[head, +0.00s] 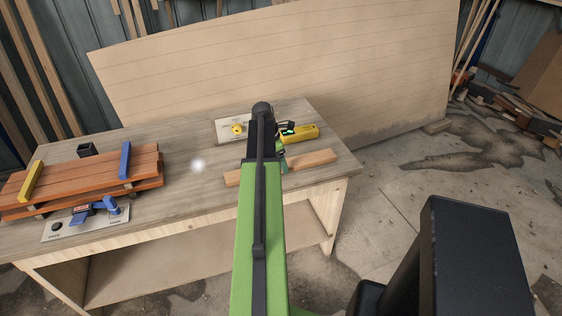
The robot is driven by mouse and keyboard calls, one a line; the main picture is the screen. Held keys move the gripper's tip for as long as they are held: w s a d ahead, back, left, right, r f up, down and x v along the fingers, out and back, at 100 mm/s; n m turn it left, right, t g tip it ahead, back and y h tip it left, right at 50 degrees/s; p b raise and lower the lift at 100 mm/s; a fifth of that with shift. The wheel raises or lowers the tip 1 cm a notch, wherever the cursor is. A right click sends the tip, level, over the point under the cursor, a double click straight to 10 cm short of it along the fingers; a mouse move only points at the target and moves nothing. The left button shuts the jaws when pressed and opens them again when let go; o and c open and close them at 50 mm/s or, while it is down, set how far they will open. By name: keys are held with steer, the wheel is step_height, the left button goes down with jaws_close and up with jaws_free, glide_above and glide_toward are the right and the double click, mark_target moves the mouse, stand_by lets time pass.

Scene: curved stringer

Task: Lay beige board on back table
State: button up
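A short, narrow beige board (312,160) lies at the right front of the wooden workbench (200,205), its middle partly covered by my arm. A very large beige panel (300,60) with faint lines and a curved upper edge stands behind the bench. My green arm reaches over the bench. My gripper (281,158) is at its far end, just above or beside the short board; the arm hides most of the fingers. I cannot tell whether it touches the board or is open or shut.
A stack of reddish-brown planks (85,180) with yellow and blue clamps fills the bench's left. A yellow tool (299,134) and a white plate with a yellow knob (236,129) sit near the back right. A blue-handled device (95,210) lies at the front left. Floor at right is mostly clear.

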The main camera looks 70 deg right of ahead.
steer(key=p+v, duration=1)
steer(key=v, duration=0.1)
steer(key=shift+r, duration=0.15)
steer(key=w+a+m+t, duration=0.2)
steer(key=w+a+m, duration=0.1)
steer(key=w+a, duration=2.2)
steer(key=w+a+m+y, duration=0.1)
steer(key=w+a+m, duration=0.1)
steer(key=a, duration=1.8)
steer(key=w+a+m+y, duration=0.1)
steer(key=a+m, duration=0.1)
steer(key=a, duration=1.8)
steer(key=shift+w+a+f+m, duration=0.2)
steer(key=shift+w+f+m, duration=0.2)
steer(key=shift+f, duration=0.05)
